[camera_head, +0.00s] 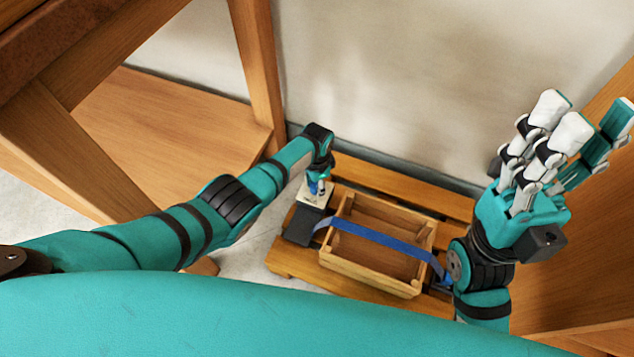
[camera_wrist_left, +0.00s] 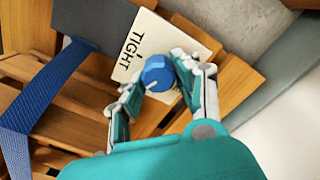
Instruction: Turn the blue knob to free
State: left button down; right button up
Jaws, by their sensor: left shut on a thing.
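The blue knob (camera_wrist_left: 157,72) sits on a cream plate (camera_wrist_left: 128,68) with the word TIGHT printed beside a small tick mark. A white pointer line on the knob faces the lower left in the left wrist view, away from the tick. My left gripper (camera_wrist_left: 159,75) has its fingers on both sides of the knob and is shut on it. In the head view my left gripper (camera_head: 319,184) reaches down to the cream plate (camera_head: 313,199), and its fingers mostly cover the knob. My right gripper (camera_head: 585,120) is raised at the right with its fingers apart and empty.
A wooden frame post (camera_head: 260,75) stands at the left, and a pale wall (camera_head: 400,80) rises behind.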

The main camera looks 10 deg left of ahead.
pick_arm(q)
jog(key=n, duration=0.5)
jog(key=shift+n+p, duration=0.3)
jog(key=shift+p, duration=0.1)
jog(key=n, duration=0.6)
jog(key=shift+a, duration=0.2)
jog(key=n, duration=0.5)
jog(key=shift+a+n+p, duration=0.15)
jog(key=shift+n+p, duration=0.15)
jog(key=shift+p, duration=0.1)
jog(key=n, duration=0.5)
jog(key=shift+n, duration=0.3)
jog(key=c, duration=1)
grip_release()
jog(key=shift+o, duration=0.2)
notch_tip(320, 180, up, 12)
